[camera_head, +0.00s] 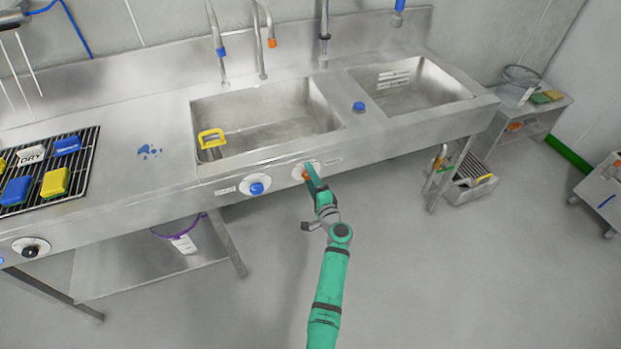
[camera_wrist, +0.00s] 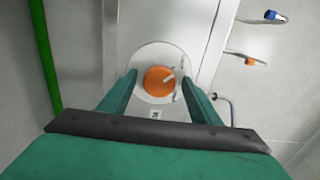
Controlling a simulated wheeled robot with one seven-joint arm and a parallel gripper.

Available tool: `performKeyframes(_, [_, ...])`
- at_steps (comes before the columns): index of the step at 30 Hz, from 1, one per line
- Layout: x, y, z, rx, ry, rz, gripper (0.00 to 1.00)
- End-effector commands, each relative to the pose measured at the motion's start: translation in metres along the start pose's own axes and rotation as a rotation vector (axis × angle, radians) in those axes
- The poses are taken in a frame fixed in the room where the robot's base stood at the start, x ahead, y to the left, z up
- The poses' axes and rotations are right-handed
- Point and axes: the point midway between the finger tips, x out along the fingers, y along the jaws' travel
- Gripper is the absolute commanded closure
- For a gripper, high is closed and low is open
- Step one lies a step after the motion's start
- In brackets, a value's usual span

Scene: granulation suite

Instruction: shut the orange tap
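The orange tap knob (camera_wrist: 158,82) is round with a small pale mark on its right side. It sits on a round white plate (camera_wrist: 141,60) on the sink's front panel. In the head view the orange knob (camera_head: 306,175) is partly hidden by my gripper (camera_head: 309,177). In the wrist view my gripper (camera_wrist: 160,80) is open, with one finger to each side of the knob and a gap visible on both sides. Contact cannot be made out. The orange-tipped spout (camera_head: 271,42) stands behind the left basin; whether water runs is too small to tell.
A blue knob (camera_head: 257,188) is close left of the orange one on the same panel. A black knob (camera_head: 31,248) is far left. The floor in front is clear.

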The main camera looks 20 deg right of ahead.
Motion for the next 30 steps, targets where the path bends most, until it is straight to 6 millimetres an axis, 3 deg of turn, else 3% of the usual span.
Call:
performKeyframes(8, [-0.010,0.002,-0.001,0.000,0.001,0.002,0.43])
performKeyframes(21, [-0.083,0.001,-0.001,-0.001,0.002,0.001,0.43])
performKeyframes(30, [-0.107,0.000,0.000,0.000,0.000,-0.001,0.43])
